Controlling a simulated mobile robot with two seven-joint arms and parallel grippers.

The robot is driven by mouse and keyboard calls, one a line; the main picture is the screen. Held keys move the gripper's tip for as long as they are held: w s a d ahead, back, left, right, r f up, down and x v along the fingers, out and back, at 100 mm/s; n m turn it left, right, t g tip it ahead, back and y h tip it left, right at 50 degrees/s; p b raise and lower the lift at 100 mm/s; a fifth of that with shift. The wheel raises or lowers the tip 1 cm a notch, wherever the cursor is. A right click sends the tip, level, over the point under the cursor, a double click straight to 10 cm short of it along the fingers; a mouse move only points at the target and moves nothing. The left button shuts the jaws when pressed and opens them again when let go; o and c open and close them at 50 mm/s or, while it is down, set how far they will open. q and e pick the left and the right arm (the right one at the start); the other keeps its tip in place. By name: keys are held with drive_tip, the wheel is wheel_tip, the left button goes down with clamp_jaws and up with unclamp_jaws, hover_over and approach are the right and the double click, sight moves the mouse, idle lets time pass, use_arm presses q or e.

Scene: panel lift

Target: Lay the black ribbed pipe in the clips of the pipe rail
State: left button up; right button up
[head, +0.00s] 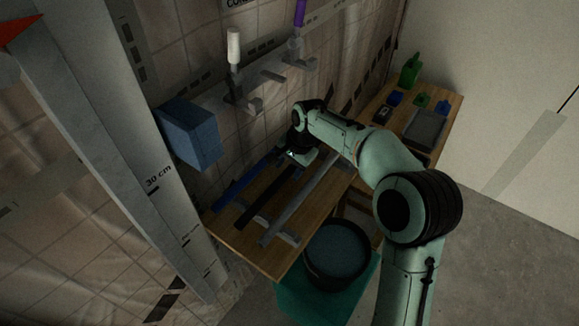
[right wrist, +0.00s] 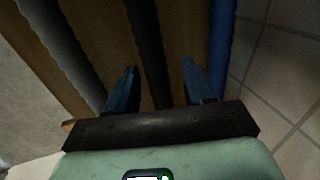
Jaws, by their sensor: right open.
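The black ribbed pipe (head: 264,200) lies along the wooden table, between a blue pipe and a grey pipe. My right gripper (head: 292,154) is above its far part. In the right wrist view, the open fingers (right wrist: 158,68) point at the black pipe (right wrist: 146,40), which runs between them; I cannot tell how far below the fingertips it is. A pale rail (head: 268,76) with clips (head: 243,102), which looks like the pipe rail, is on the tiled wall above the table. No pipe lies in its clips. My left gripper is not in view.
The blue pipe (head: 240,186) lies on the wall side, the grey pipe (head: 300,199) on the other. A blue box (head: 190,137) is at the wall. A round dark tub (head: 336,251) stands before the table. Small green and blue items (head: 410,72) are at the table's far end.

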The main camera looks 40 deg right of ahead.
drive_tip(key=a+p+v, duration=0.1)
drive_tip(key=p+v, duration=0.1)
drive_tip(key=v, duration=1.1)
drive_tip(key=shift+s+d+r, duration=0.15)
drive_tip(key=shift+s+d, duration=0.05)
drive_tip(key=shift+s, duration=0.1)
